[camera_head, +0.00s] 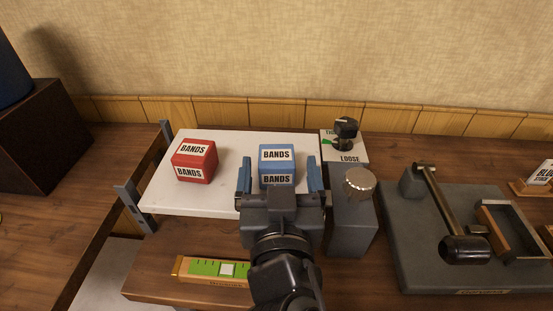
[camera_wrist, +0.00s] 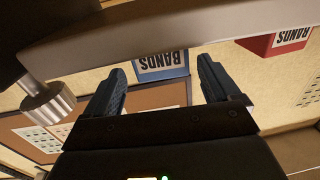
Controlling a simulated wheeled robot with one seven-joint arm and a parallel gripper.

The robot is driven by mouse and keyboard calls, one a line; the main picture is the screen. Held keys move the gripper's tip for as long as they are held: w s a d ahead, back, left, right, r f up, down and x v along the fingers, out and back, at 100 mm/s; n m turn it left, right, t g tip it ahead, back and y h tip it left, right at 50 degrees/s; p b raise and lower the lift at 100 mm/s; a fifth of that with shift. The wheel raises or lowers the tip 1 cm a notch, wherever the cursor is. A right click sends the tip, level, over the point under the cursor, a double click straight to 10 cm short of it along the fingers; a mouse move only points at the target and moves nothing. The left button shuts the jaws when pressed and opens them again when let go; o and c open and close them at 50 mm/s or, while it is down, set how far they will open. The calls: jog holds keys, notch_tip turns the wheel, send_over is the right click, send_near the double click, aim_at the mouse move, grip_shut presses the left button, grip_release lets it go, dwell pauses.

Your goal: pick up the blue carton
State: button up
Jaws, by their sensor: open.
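The blue carton (camera_head: 277,160), labelled BANDS, stands on a white board (camera_head: 160,200). My gripper (camera_head: 280,180) is open in front of it, with one finger to each side in the head view. I cannot tell whether the fingers touch it. In the wrist view the blue carton (camera_wrist: 162,66) shows upside down beyond and between the two open fingers (camera_wrist: 165,85). Part of it there is hidden behind a pale bar across the top. A red carton (camera_head: 194,160), also labelled BANDS, stands to the left on the same board; it also shows in the wrist view (camera_wrist: 262,46).
A grey block with a silver knob (camera_head: 359,182) stands close to the right of my gripper. Behind it is a dial marked LOOSE (camera_head: 345,145). A lever press (camera_head: 440,225) sits farther right.

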aim_at(276, 146)
jog(key=shift+w+a+f+p, duration=0.15)
jog(key=shift+w+p, duration=0.2)
jog(key=shift+w, duration=0.85)
jog(key=shift+w+a+f+p, duration=0.15)
jog(key=shift+w+p, duration=0.2)
jog(key=shift+w, duration=0.8)
jog(key=shift+c, duration=0.4)
jog(key=shift+r, duration=0.1)
jog(key=c, duration=1)
